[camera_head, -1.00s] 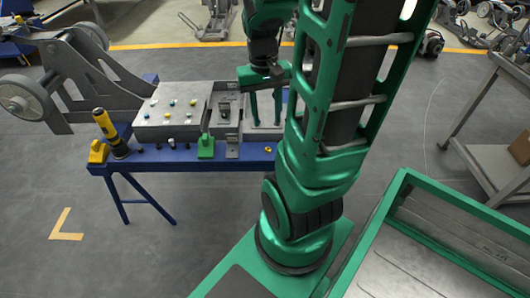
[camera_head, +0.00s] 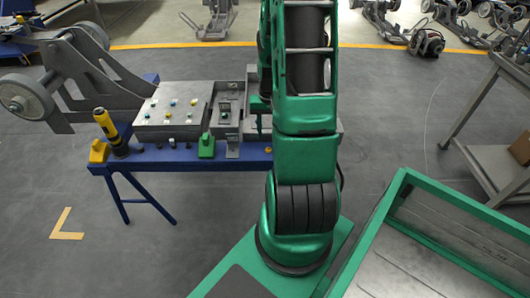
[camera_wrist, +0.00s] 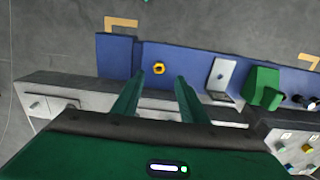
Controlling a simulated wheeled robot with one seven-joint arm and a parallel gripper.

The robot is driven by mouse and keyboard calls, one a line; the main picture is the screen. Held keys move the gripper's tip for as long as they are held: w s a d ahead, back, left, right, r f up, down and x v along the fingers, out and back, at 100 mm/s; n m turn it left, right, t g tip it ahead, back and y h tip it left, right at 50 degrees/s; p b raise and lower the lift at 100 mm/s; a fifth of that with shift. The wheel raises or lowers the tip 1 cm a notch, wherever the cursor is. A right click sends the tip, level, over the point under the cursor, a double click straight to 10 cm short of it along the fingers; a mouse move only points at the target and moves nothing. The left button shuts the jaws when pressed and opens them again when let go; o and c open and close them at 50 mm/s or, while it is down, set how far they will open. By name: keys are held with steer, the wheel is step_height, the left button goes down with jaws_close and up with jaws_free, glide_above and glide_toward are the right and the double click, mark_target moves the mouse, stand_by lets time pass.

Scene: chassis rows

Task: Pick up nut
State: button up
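A small yellow nut (camera_wrist: 159,68) lies on the blue table edge (camera_wrist: 195,62) in the wrist view. My gripper (camera_wrist: 158,78) is open, its two green fingers spread apart and empty. The nut shows just beyond the fingertips, between their lines; the height gap cannot be told.
A metal plate with a knob (camera_wrist: 221,76) stands near the nut. A green-rimmed bin (camera_head: 385,215) is at the right.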

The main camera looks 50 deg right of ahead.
steer(key=shift+f, duration=3.55)
jaws_close()
